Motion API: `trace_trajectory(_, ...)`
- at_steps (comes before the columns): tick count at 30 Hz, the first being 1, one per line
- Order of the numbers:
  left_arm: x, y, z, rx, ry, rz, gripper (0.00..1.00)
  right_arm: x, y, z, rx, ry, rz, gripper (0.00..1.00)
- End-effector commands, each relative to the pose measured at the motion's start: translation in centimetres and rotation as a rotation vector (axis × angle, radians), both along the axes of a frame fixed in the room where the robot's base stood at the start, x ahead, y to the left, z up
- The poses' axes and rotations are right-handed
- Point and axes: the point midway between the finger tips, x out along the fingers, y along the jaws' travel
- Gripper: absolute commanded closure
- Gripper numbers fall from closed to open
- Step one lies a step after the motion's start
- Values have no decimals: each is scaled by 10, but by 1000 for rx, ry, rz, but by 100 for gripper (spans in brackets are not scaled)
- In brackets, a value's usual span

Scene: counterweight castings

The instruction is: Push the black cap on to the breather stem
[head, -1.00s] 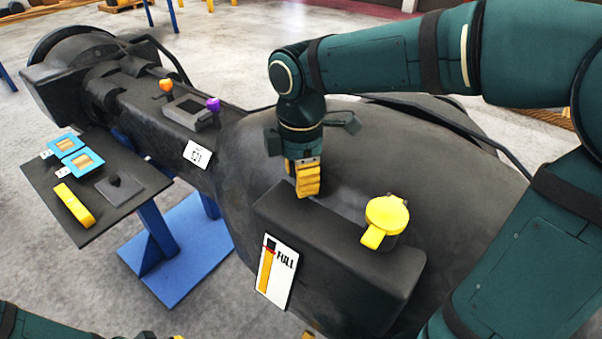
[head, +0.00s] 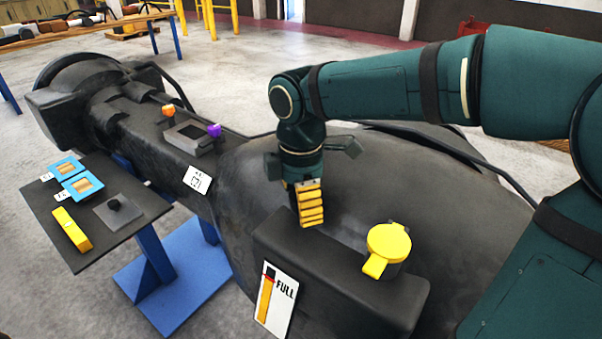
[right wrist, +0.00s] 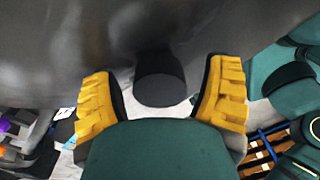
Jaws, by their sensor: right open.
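My right gripper (head: 310,220) points down behind the dark box on the big black casting (head: 250,185). In the right wrist view its yellow fingers are open, one on each side of a dark round-ended cylinder (right wrist: 160,82). Gaps show between the cylinder and both fingers. I cannot tell whether this is the black cap, the breather stem or both together. The head view hides it behind the gripper and box. A small black knob (head: 114,204) stands on a grey plate on the side table. My left gripper is not in view.
A yellow cap (head: 388,243) with a tab sits on the box, right of my right gripper. A FULL gauge (head: 276,300) is on its front. The side table (head: 132,222) holds blue frames and a yellow bar (head: 72,229). Orange and purple knobs stand on the casting.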

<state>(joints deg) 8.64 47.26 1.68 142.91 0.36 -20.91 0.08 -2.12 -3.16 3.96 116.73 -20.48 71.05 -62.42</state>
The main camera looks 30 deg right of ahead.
Motion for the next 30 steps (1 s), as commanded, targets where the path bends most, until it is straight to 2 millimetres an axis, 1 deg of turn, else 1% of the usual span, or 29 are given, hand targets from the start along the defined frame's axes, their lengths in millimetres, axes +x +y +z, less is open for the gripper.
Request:
trace_trajectory(9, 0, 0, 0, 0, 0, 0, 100, 2, 0, 64, 2, -6, 1, 23)
trace_trajectory(12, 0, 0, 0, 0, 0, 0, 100, 2, 0, 81, 1, -4, 1, 23)
trace_trajectory(15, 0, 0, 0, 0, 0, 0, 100, 2, 0, 94, 1, -3, 1, 23)
trace_trajectory(18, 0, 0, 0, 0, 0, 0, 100, 2, 0, 102, 1, -2, 1, 23)
trace_trajectory(21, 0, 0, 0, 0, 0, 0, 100, 2, 0, 106, 1, 0, 1, 23)
trace_trajectory(30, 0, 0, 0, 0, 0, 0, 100, 2, 0, 107, 0, 0, 1, 23)
